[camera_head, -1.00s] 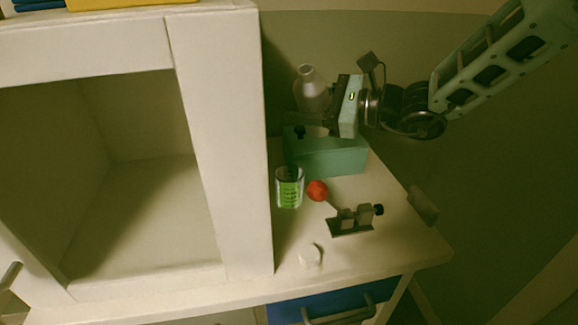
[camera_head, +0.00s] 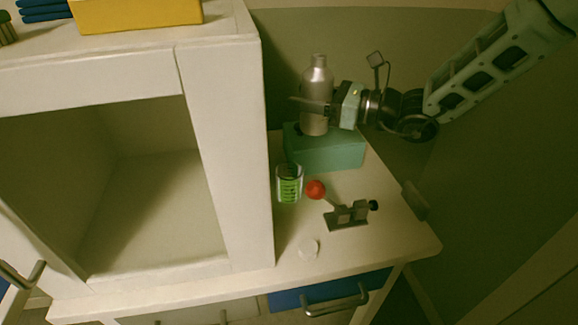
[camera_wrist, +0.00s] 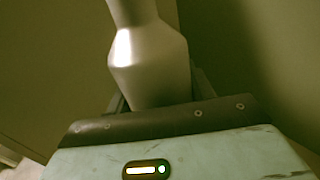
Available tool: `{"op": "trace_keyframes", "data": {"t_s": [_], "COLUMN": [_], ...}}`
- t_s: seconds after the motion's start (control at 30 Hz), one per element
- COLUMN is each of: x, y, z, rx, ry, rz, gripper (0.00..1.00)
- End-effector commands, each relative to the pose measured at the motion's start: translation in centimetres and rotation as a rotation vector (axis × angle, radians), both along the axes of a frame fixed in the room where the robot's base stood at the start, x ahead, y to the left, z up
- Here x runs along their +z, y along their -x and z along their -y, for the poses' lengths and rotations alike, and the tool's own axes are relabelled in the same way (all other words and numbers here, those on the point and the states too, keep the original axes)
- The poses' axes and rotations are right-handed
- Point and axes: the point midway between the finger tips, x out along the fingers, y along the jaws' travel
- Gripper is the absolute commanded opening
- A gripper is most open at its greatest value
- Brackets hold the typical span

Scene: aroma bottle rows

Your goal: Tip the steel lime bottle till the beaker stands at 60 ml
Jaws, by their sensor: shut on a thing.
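The steel bottle (camera_head: 317,82) stands upright, at or just above the top of the green block (camera_head: 335,152); I cannot tell if it touches. My gripper (camera_head: 312,106) is shut on the bottle from the right. The wrist view also shows the bottle (camera_wrist: 148,55) between the fingers, its lower part hidden. The beaker (camera_head: 289,184) stands on the white counter in front of the block, holding green liquid with dark graduation marks. The marks are too small to read.
A red ball (camera_head: 315,189) is right of the beaker, by a grey clamp-like fixture (camera_head: 347,214). A small white disc (camera_head: 308,248) lies near the front edge. A white cabinet (camera_head: 222,150) rises close on the left. The counter (camera_head: 385,240) is bare at front right.

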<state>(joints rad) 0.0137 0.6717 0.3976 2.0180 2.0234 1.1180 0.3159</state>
Motion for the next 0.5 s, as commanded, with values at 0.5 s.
{"op": "trace_keyframes", "data": {"t_s": [0.5], "x": [2.4], "y": [-1.8], "z": [1.0], "rx": [0.000], "ry": [0.000], "rz": [0.005], "gripper": [0.21]}}
